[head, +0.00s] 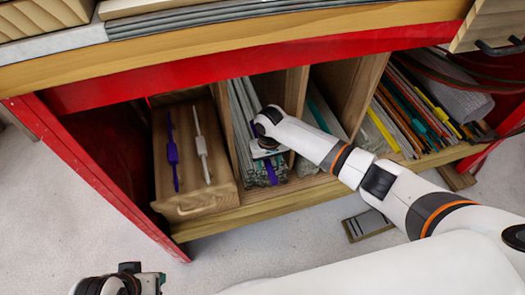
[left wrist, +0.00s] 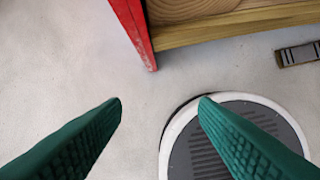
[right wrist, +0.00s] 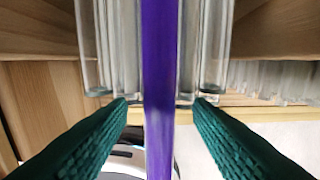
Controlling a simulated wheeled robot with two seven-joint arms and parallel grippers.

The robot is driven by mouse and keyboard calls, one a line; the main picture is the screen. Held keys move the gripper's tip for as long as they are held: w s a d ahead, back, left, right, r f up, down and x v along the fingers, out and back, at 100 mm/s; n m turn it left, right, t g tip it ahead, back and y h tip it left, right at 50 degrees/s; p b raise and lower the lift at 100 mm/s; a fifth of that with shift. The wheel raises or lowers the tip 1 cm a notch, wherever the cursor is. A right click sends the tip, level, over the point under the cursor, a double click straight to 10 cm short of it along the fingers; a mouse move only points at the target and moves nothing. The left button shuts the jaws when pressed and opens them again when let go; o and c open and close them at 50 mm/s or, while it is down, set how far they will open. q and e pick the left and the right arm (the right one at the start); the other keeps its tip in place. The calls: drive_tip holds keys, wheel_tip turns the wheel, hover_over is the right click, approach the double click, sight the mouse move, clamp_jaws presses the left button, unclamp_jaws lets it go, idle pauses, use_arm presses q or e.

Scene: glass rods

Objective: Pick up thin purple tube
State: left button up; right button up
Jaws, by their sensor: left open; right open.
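The thin purple tube (right wrist: 158,70) runs lengthwise through the middle of the right wrist view, between the two green fingers of my right gripper (right wrist: 162,106). The fingers are open, with a gap visible on each side of the tube. In the head view, the purple tube's end (head: 271,172) shows just below my right gripper (head: 266,152), among the clear glass rods (head: 241,115); the rest is hidden. My left gripper (left wrist: 160,108) is open and empty above the floor; part of its wrist shows at the bottom left of the head view.
A wooden drawer (head: 196,205) at left holds a purple piece (head: 172,150) and a white piece (head: 201,145). Wooden dividers (head: 296,95) flank the rods. Coloured rods (head: 405,115) fill the right compartment. A red frame (head: 100,175) edges the shelf. The floor in front is mostly clear.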

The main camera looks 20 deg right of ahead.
drive_tip(key=shift+c, duration=0.4)
clamp_jaws()
